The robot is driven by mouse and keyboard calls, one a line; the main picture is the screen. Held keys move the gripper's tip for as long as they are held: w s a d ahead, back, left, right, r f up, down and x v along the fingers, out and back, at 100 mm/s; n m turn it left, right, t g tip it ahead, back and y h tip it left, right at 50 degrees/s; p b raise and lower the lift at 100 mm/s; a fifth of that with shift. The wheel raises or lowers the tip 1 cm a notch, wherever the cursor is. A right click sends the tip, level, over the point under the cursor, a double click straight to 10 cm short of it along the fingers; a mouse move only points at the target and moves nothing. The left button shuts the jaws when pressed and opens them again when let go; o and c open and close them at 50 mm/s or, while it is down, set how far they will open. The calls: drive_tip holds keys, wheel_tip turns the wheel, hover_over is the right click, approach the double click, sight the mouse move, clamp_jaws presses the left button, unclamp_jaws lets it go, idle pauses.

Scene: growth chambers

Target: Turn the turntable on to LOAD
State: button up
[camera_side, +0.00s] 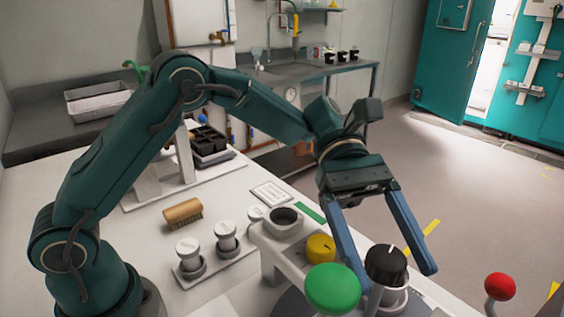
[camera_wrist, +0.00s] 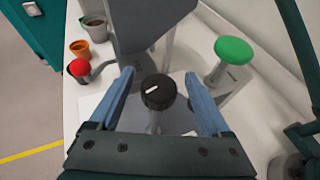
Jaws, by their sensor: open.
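A black round knob (camera_side: 385,266) with a white pointer line stands on a pale post at the front of the bench; it also shows in the wrist view (camera_wrist: 158,95). My gripper (camera_side: 395,280) is open, with its blue fingers pointing down on either side of the knob. In the wrist view my gripper (camera_wrist: 159,73) has a visible gap between each finger and the knob. A green mushroom-shaped button (camera_side: 332,288) stands just left of the knob, and a yellow knob (camera_side: 320,248) is behind it. No LOAD marking can be read, and I cannot tell which part is the turntable.
A red button (camera_side: 499,287) is at the right; it shows near an orange pot (camera_wrist: 80,48) in the wrist view. The green button (camera_wrist: 233,50) stands close to one finger.

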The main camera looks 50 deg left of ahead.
drive_tip(key=shift+s+n+t+h, duration=0.1)
drive_tip(key=shift+n+t+h, duration=0.4)
drive_tip(key=shift+n+t, duration=2.4)
drive_tip(key=shift+a+r+t, duration=0.1)
drive_tip(key=shift+a+t, duration=0.1)
drive_tip(key=shift+t, duration=0.3)
drive_tip(key=v, duration=0.5)
drive_tip(key=shift+r, duration=0.2)
wheel_tip(320, 180, up, 5)
drive_tip(key=s+a+n+g+y, duration=0.1)
drive_tip(key=s+a+n+y, duration=0.4)
drive_tip(key=a+n, duration=0.6)
drive_tip(key=s+a+f+n+g+y, duration=0.1)
drive_tip(key=s+a+n+y, duration=0.3)
drive_tip(key=a+n, duration=0.7)
drive_tip(key=s+n, duration=0.2)
drive_tip(key=n, duration=0.7)
drive_tip(key=shift+y, duration=0.4)
